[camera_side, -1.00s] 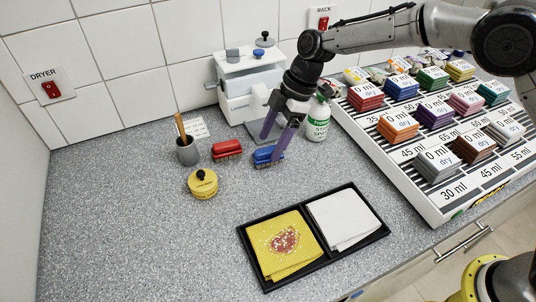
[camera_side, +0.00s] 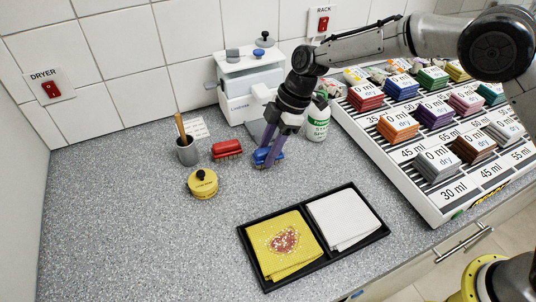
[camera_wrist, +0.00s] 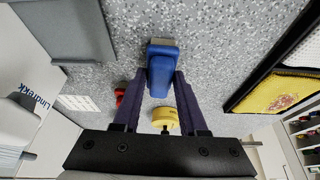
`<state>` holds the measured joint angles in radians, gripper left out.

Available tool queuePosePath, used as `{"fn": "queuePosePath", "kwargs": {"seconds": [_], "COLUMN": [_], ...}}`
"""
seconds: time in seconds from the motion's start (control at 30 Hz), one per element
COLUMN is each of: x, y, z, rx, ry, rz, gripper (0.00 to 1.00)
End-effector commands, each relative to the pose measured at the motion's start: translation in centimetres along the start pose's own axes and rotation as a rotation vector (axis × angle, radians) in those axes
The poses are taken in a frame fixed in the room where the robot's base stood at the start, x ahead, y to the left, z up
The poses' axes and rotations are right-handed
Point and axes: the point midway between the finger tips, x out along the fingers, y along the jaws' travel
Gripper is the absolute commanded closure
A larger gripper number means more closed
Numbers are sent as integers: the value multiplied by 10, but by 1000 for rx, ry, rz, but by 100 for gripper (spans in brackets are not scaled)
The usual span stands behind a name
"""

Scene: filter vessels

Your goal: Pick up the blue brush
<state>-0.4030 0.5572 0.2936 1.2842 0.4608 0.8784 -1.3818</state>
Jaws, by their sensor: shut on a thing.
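The blue brush (camera_side: 264,157) is on or just above the speckled grey counter, right of the red brush (camera_side: 227,149). My gripper (camera_side: 267,155) reaches down from above with its purple fingers shut on the blue brush. In the wrist view the blue brush (camera_wrist: 161,68) sits between the two purple fingertips (camera_wrist: 161,76), with a pale end showing at the top. Whether its bristles still touch the counter, I cannot tell. The red brush also shows in the wrist view (camera_wrist: 119,93), beside the left finger.
A yellow round tin (camera_side: 203,184) and a grey cup (camera_side: 187,152) stand to the left. A green-labelled bottle (camera_side: 318,122) stands close on the right. A white dispenser (camera_side: 250,88) is behind. A black tray (camera_side: 331,262) with cloths lies in front. The front-left counter is clear.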

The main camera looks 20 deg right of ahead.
Motion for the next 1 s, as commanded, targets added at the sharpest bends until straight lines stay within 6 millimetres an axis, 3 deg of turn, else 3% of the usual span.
{"fn": "queuePosePath", "kwargs": {"seconds": [0.47, 0.67, 0.9, 1.0], "x": [-12, -42, -102, -113], "y": [1, -6, -46, -65], "z": [-5, -12, -8, 1], "rx": [-2, -2, -1, 0], "ry": [2, 2, 2, 1], "rz": [3, 4, 5, 2], "gripper": [100, 100, 100, 100]}}
